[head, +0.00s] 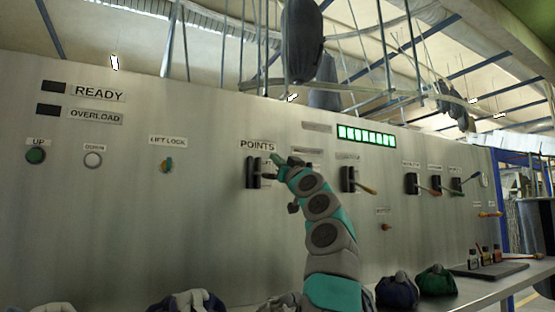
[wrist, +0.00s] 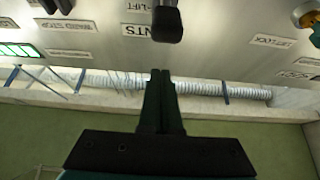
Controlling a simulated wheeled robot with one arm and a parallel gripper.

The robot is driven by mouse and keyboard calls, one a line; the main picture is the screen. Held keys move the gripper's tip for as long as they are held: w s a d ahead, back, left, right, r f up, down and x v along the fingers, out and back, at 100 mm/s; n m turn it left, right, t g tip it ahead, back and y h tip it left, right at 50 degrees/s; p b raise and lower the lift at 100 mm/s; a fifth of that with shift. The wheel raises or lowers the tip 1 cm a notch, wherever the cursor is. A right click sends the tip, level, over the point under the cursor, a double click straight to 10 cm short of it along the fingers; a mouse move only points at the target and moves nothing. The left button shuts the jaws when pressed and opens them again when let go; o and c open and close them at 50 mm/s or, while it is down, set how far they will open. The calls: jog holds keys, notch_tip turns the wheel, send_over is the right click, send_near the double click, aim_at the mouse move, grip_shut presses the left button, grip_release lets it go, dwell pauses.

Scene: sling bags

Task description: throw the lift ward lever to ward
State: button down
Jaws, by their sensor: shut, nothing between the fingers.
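A lever (head: 254,174) in a dark slotted mount stands on the grey panel below the POINTS label (head: 257,147). Its handle is partly hidden by my arm in the head view. My gripper (head: 277,160) is at this lever, in front of the panel. In the wrist view my gripper (wrist: 160,73) is shut and empty, its tips a little short of the lever end. I cannot tell whether they touch, nor read the lever's full label.
Another lever (head: 350,180) stands to the right, with several more (head: 435,184) farther along. A green-lit display (head: 366,136) sits above. A lift lock knob (head: 167,165) is to the left. Bags (head: 437,281) lie on the shelf below, and a dark bag (head: 302,40) hangs above the panel.

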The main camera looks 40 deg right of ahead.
jog(key=f, duration=0.1)
jog(key=w+f+b, duration=0.1)
jog(key=f, duration=0.1)
jog(key=shift+d+f, duration=0.15)
jog(key=shift+f, duration=0.05)
jog(key=shift+d+f+b, duration=0.1)
jog(key=shift+b, duration=0.2)
jog(key=shift+t+h, duration=0.4)
jog(key=shift+t, duration=0.2)
jog(key=shift+w+f+b, duration=0.25)
jog(key=shift+f+b, duration=0.25)
jog(key=shift+f, duration=0.55)
jog(key=shift+w+f+b, duration=0.25)
jog(key=shift+f+b, duration=0.25)
jog(key=shift+f, duration=0.5)
